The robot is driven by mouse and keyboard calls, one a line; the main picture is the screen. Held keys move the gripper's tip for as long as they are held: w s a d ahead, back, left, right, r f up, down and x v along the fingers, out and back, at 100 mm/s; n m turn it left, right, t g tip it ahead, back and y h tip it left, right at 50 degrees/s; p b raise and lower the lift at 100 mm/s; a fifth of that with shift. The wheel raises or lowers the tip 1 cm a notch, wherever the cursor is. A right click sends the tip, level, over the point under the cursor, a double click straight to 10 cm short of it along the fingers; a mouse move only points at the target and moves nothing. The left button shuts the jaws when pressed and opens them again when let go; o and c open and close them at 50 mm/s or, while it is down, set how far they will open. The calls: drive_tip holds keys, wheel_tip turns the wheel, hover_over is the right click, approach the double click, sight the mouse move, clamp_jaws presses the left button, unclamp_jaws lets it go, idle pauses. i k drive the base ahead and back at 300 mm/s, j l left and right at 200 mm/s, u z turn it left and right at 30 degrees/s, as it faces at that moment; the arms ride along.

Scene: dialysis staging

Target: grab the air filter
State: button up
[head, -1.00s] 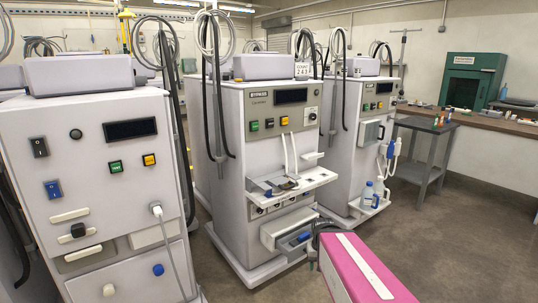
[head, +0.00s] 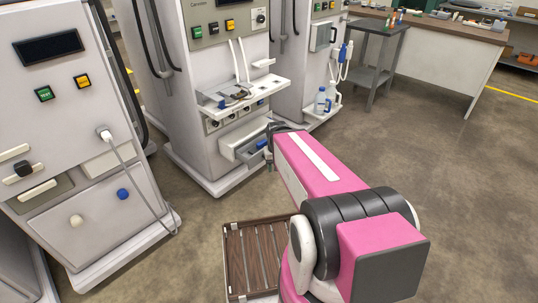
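I cannot make out for sure which thing is the air filter. A small blue item (head: 262,144) lies in the pulled-out lower drawer (head: 232,150) of the middle dialysis machine (head: 218,80). Small dark and grey parts (head: 236,97) lie on that machine's white shelf. My gripper (head: 270,158) shows as a dark shape at the far end of my pink arm, in front of the drawer's right side. My arm hides much of it, and whether its fingers are apart does not show.
A slatted brown tray (head: 254,256) is beside my arm at the bottom. Another machine (head: 62,130) stands at the left, with a hanging cable. A blue-capped bottle (head: 320,101) stands on the right machine's ledge. A grey side table (head: 376,50) is behind. The floor at right is clear.

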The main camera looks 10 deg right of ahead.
sight(263, 143)
drive_tip(key=i+l, duration=0.15)
drive_tip(key=l, duration=0.2)
drive_tip(key=i+l, duration=0.2)
drive_tip(key=l, duration=0.15)
drive_tip(key=i+l, duration=0.15)
drive_tip(key=l, duration=0.25)
drive_tip(key=i+l+u, duration=0.1)
drive_tip(key=l, duration=0.25)
drive_tip(key=i+l, duration=0.2)
drive_tip(key=l, duration=0.15)
drive_tip(key=i+l, duration=0.2)
drive_tip(key=l, duration=0.2)
drive_tip(key=i+l, duration=0.15)
drive_tip(key=l, duration=0.2)
drive_tip(key=k+j, duration=0.1)
drive_tip(key=j, duration=0.15)
drive_tip(key=k+j, duration=0.1)
drive_tip(key=j+u, duration=0.05)
drive_tip(key=j, duration=0.05)
